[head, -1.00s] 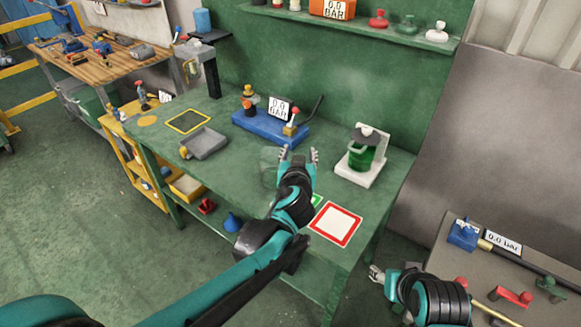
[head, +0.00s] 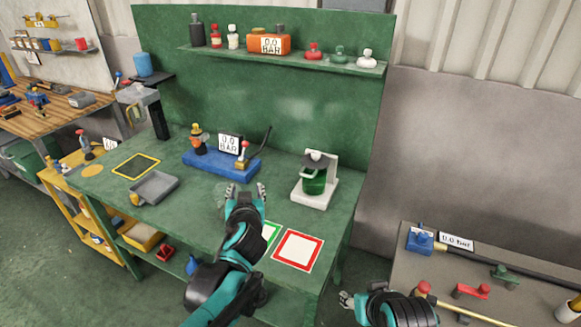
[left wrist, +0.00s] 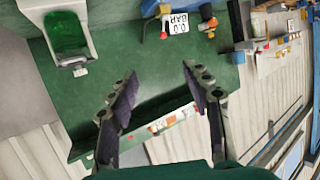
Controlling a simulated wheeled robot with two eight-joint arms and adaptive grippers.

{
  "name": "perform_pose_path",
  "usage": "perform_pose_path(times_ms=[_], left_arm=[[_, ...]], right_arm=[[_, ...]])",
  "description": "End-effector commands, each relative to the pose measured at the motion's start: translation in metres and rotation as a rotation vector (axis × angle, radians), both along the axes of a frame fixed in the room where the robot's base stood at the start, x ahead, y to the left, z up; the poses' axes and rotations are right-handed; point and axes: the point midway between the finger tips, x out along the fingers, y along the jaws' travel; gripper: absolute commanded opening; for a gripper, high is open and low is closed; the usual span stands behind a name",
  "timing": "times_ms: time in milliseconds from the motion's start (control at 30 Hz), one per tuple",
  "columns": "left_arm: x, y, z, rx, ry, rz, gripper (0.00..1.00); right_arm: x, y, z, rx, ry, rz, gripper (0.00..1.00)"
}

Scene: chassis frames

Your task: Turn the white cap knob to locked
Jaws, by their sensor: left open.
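A small white knob-shaped piece (head: 367,59) stands at the right end of the wall shelf, beside similar green and red pieces. I cannot tell whether it is the cap knob or which way it is set.
A blue base (head: 222,163) with a 0.0 BAR display is behind my left gripper. A grey tray (head: 154,187) lies left, a red-framed square (head: 298,250) front right. The shelf (head: 280,61) overhangs the back. A side bench (head: 500,265) with valves stands right.

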Motion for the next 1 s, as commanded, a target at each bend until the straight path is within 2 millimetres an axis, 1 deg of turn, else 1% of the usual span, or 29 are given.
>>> perform_pose_path(times_ms=[33,67,100,167,200,267,300,400,500,600,767,1000], left_arm=[[0.017,-0.011,0.004,-0.004,-0.032,-0.019,0.49],[0.028,-0.019,0.006,-0.009,-0.056,-0.034,0.49],[0.044,-0.031,0.009,-0.017,-0.092,-0.058,0.49],[0.068,-0.053,0.01,-0.031,-0.145,-0.104,0.49],[0.084,-0.07,0.01,-0.04,-0.18,-0.139,0.49],[0.104,-0.094,0.005,-0.055,-0.223,-0.196,0.49],[0.116,-0.11,0.0,-0.064,-0.246,-0.234,0.49],[0.137,-0.146,-0.016,-0.084,-0.285,-0.324,0.49],[0.148,-0.171,-0.032,-0.098,-0.301,-0.389,0.49],[0.153,-0.184,-0.041,-0.105,-0.307,-0.427,0.49],[0.162,-0.193,-0.047,-0.109,-0.307,-0.443,0.49],[0.199,-0.206,-0.048,-0.111,-0.307,-0.441,0.49]], right_arm=[[0.0,0.0,0.0,0.0,0.0,0.0,0.49],[0.0,0.0,0.001,0.0,0.0,0.0,0.49],[0.0,0.0,0.001,0.0,0.0,0.0,0.49],[0.0,0.0,0.001,0.0,0.0,0.0,0.49],[0.0,0.0,0.001,0.0,0.0,0.0,0.49],[0.0,0.0,0.002,0.0,0.0,0.0,0.49],[0.0,0.0,0.002,0.0,0.0,0.0,0.49],[0.0,0.0,0.002,0.0,0.0,0.0,0.49],[0.0,0.0,0.003,0.0,0.0,0.0,0.49],[0.0,0.0,0.003,0.0,0.0,0.0,0.49],[0.0,0.0,0.0,0.0,0.0,0.0,0.49],[0.0,0.0,-0.011,0.0,0.0,0.0,0.49]])
